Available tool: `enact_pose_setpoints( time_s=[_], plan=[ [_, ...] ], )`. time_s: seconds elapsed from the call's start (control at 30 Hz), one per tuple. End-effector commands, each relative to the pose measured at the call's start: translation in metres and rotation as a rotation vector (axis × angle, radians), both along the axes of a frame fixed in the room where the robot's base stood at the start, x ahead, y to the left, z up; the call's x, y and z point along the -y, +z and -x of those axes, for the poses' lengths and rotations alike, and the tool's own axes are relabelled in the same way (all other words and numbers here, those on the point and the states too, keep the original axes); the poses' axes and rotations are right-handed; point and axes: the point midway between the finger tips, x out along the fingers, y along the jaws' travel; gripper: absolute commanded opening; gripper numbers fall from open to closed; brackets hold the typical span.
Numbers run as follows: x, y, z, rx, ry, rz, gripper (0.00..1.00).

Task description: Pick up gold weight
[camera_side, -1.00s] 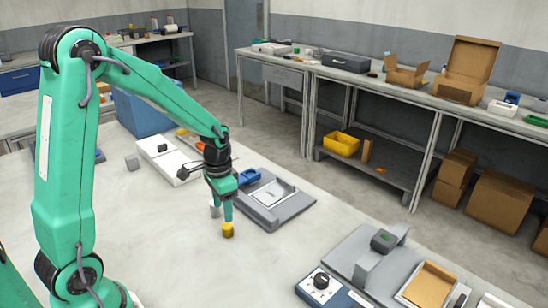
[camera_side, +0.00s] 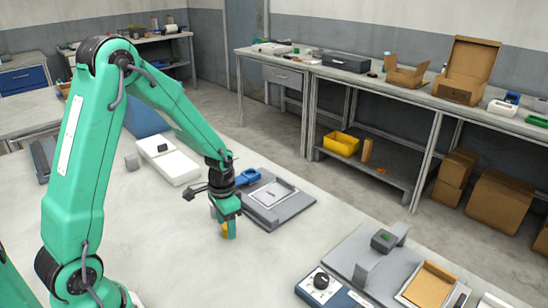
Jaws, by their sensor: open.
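A grey tray-like device (camera_side: 277,203) lies close to the right of the gripper. A larger grey device (camera_side: 365,262) stands at front right.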

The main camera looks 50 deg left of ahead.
Motion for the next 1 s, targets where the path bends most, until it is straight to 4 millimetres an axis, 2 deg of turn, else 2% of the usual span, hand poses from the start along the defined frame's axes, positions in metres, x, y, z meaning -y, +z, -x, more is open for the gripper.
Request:
enact_pose_setpoints(
  time_s=[0.53,0.8,1.0],
  plan=[
    [-0.0003,-0.0014,-0.0003,0.001,0.0,-0.001,0.54],
    [-0.0002,-0.0013,-0.0004,0.001,0.0,-0.001,0.01],
    [-0.0003,-0.001,-0.0006,0.002,0.0,-0.001,0.0]
  ],
)
